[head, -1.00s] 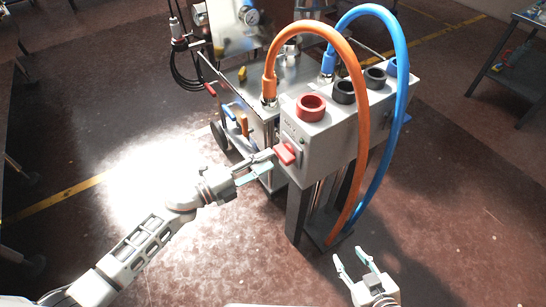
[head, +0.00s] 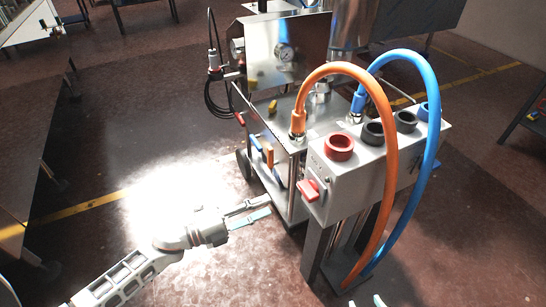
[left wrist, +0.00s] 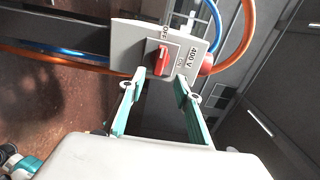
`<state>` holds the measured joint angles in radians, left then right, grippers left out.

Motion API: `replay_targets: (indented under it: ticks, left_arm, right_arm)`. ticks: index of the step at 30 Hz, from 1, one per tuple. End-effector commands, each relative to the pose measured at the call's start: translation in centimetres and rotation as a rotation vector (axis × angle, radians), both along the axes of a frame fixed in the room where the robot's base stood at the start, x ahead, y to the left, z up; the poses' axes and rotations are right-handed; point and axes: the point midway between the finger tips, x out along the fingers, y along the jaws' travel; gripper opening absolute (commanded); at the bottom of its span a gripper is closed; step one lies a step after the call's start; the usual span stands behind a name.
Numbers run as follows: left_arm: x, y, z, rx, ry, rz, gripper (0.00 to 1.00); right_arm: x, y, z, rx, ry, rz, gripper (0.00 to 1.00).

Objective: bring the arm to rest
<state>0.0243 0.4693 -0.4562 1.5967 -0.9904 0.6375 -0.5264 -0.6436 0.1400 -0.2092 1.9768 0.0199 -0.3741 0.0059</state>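My left gripper (head: 270,206) is open and empty, its two fingers apart. In the head view it is left of the red switch handle (head: 308,190) on the grey box (head: 350,165), with a gap between. In the left wrist view the red handle (left wrist: 161,59) sits on a grey panel (left wrist: 133,42) marked OFF, ON and 400 V, beyond the fingertips (left wrist: 158,82) and clear of them. Of my right gripper (head: 364,302) only the two fingertips show at the bottom edge, apart with nothing visible between them.
An orange hose (head: 391,150) and a blue hose (head: 434,130) arch over the box and hang down in front of its stand. A metal cart (head: 262,125) with a gauge stands behind. The floor (head: 100,240) around my left arm is clear.

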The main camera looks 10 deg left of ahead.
Motion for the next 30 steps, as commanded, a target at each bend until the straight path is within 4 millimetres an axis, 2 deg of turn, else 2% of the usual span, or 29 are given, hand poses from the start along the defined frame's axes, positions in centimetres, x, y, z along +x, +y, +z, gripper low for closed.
replay_targets:
  ticks: [5,8,11,13,17,18,21,24,27,30]
  left_arm:
    - [-0.1,0.0,0.0,-0.012,0.011,0.011,0.33]
    - [-0.5,0.1,-0.1,-0.077,0.075,0.073,0.33]
    - [-1.2,1.0,-0.8,-0.210,0.215,0.208,0.33]
    - [-2.3,2.3,-2.0,-0.331,0.359,0.334,0.33]
    - [-5.7,5.2,-5.6,-0.552,0.659,0.580,0.33]
    - [-7.1,6.0,-6.9,-0.611,0.751,0.650,0.33]
    - [-11.0,7.5,-9.9,-0.736,0.955,0.802,0.33]
    - [-14.4,8.2,-12.1,-0.825,1.110,0.912,0.33]
    - [-16.6,8.6,-13.3,-0.874,1.202,0.975,0.33]
    - [-17.6,8.6,-13.8,-0.895,1.242,0.999,0.33]
  right_arm:
    - [0.0,0.0,0.0,0.001,0.000,-0.001,0.40]
    - [0.0,0.1,0.2,0.001,-0.001,0.000,0.40]
    - [0.1,0.1,0.4,0.003,-0.003,-0.001,0.40]
    - [0.1,0.1,0.6,0.004,-0.004,-0.001,0.40]
    - [0.1,0.1,0.8,0.007,-0.004,-0.002,0.40]
    - [0.1,0.2,0.9,0.008,-0.004,-0.003,0.40]
    - [0.0,0.2,0.9,0.009,-0.003,-0.002,0.40]
    - [-0.1,0.2,0.9,0.010,0.000,-0.002,0.40]
    - [-0.2,0.2,0.7,0.010,0.003,-0.003,0.40]
    - [-0.3,0.2,0.6,0.009,0.007,-0.002,0.40]
